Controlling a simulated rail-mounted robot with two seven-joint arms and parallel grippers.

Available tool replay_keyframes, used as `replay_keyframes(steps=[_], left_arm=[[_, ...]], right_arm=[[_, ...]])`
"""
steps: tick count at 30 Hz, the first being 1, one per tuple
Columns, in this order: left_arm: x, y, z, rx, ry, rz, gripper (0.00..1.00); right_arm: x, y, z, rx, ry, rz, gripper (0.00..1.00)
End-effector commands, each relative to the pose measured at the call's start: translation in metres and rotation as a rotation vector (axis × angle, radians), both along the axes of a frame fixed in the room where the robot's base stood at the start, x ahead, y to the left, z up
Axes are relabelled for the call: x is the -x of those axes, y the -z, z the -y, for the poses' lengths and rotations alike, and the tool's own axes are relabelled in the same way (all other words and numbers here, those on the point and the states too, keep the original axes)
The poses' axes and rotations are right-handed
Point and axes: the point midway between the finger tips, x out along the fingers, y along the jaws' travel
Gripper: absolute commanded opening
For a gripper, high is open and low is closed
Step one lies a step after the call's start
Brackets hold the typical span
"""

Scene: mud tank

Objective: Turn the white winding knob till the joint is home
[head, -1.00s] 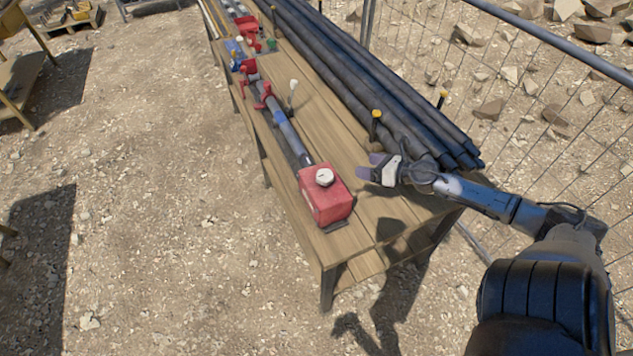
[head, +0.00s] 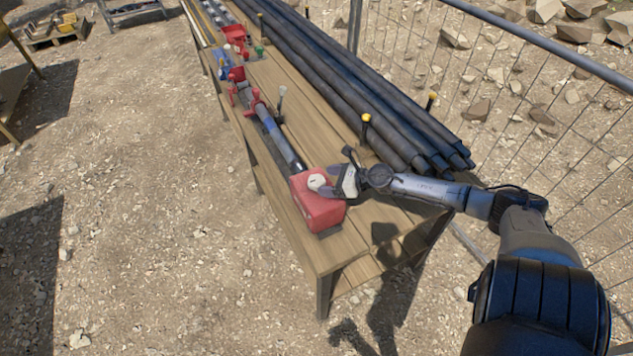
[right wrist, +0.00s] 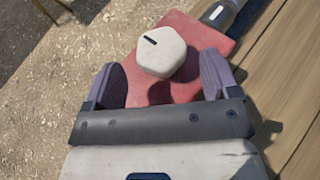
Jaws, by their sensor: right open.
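The white winding knob (head: 317,182) sits on top of the red box (head: 318,209) at the near end of the wooden bench. In the right wrist view the knob (right wrist: 162,51) is faceted, with a dark mark near its upper left edge. My right gripper (head: 328,183) is at the knob from the right side. In the wrist view its two fingers (right wrist: 165,82) are open, spread left and right of the knob's near side, apart from it. A grey pipe joint (head: 278,140) runs from the red box to red clamps (head: 258,107) farther along. My left gripper is not in view.
Long dark pipes (head: 360,100) lie along the right side of the bench (head: 355,255), held by yellow-topped posts (head: 366,128). A wire fence (head: 480,90) stands to the right.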

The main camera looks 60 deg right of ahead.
Motion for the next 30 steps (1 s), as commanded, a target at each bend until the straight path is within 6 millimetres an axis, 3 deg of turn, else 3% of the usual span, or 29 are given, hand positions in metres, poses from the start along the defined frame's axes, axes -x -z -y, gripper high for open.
replay_keyframes(steps=[12, 28, 30], left_arm=[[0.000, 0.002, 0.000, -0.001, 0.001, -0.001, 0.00], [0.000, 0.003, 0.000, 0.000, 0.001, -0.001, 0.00], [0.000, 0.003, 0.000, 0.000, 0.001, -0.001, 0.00]], right_arm=[[-0.035, 0.014, -0.007, 0.000, 0.001, 0.001, 0.81], [-0.041, 0.017, -0.009, 0.000, 0.000, 0.000, 0.81], [-0.041, 0.017, -0.009, 0.000, 0.000, 0.000, 0.75]])
